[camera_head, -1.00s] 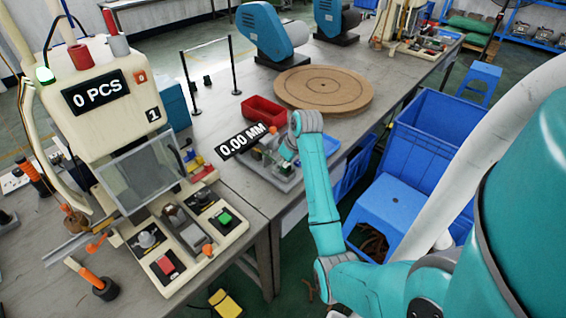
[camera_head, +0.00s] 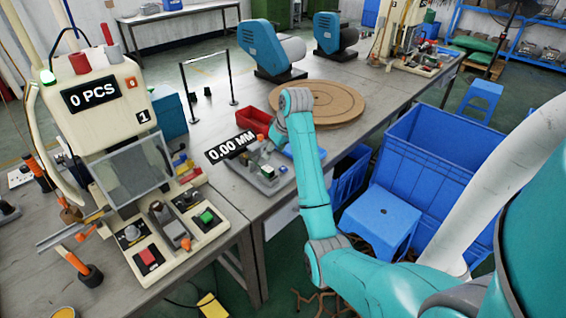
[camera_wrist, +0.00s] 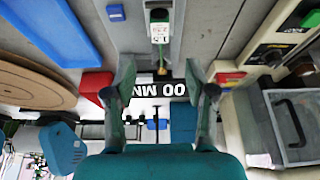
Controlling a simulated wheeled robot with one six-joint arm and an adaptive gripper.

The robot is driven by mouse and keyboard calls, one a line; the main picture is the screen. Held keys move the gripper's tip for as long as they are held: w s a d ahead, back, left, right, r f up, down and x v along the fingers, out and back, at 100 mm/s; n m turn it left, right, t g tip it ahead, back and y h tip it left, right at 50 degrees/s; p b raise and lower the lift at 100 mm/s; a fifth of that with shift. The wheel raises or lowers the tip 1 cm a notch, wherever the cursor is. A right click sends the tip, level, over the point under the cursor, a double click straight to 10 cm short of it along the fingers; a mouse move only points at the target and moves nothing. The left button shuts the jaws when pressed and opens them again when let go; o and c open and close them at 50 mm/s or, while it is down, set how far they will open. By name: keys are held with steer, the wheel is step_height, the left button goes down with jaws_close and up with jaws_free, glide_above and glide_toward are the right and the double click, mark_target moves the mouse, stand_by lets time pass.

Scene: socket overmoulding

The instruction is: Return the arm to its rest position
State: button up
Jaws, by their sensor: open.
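My teal arm (camera_head: 313,190) reaches up and forward from the lower right over the edge of the bench in the head view. Its wrist end is bent over near the measuring fixture (camera_head: 268,180). My gripper (camera_wrist: 168,88) shows in the wrist view with its two fingers wide apart and nothing between them. In the head view the fingers are mostly hidden or too small to make out. A small white part with a green face (camera_wrist: 160,32) sits on the fixture, apart from the fingers.
A press machine (camera_head: 110,110) stands on the bench at left. A red bin (camera_head: 256,118), a round brown board (camera_head: 325,103) and a "0.00 MM" readout (camera_head: 230,146) are near my wrist. A blue stool (camera_head: 382,215) and blue crate (camera_head: 425,150) stand beside the bench.

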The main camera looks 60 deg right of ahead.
steer(key=shift+s+r, duration=0.15)
steer(key=shift+r, duration=0.35)
